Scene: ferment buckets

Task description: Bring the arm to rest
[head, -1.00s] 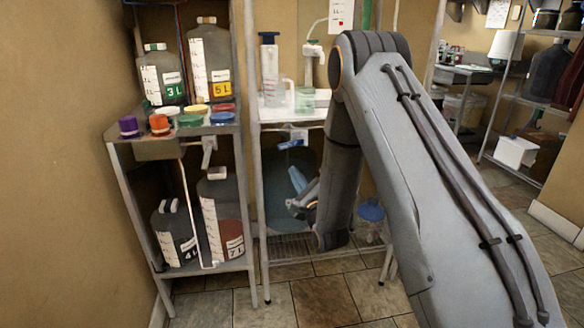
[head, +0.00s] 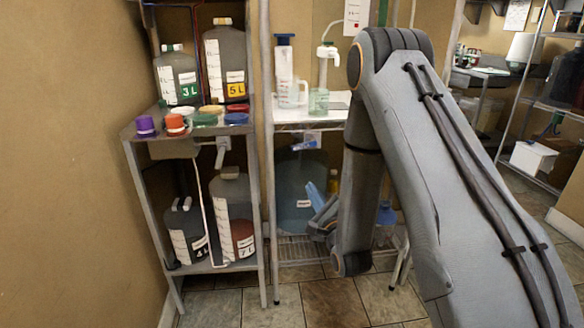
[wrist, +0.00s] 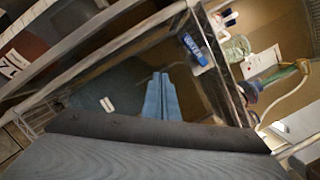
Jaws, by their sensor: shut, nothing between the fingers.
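My gripper (head: 322,203) shows in the head view as blue fingers at the left of my forearm, in front of the lower part of the white-topped stand. Its base is partly hidden by my arm. In the wrist view my gripper (wrist: 161,98) points away from the camera with its two blue fingers side by side, shut and empty. My arm (head: 410,150) is bent, with its elbow high and the forearm hanging down. A large dark carboy (head: 290,190) stands on the lower shelf behind the gripper; I cannot tell the gap between them.
A shelf rack (head: 190,131) on the left holds several jugs, such as the 5 L jug (head: 225,60), and coloured caps. A white worktop (head: 290,116) bears a cylinder and beakers. A blue container (head: 385,214) is low behind my forearm. Tiled floor (head: 335,300) is clear in front.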

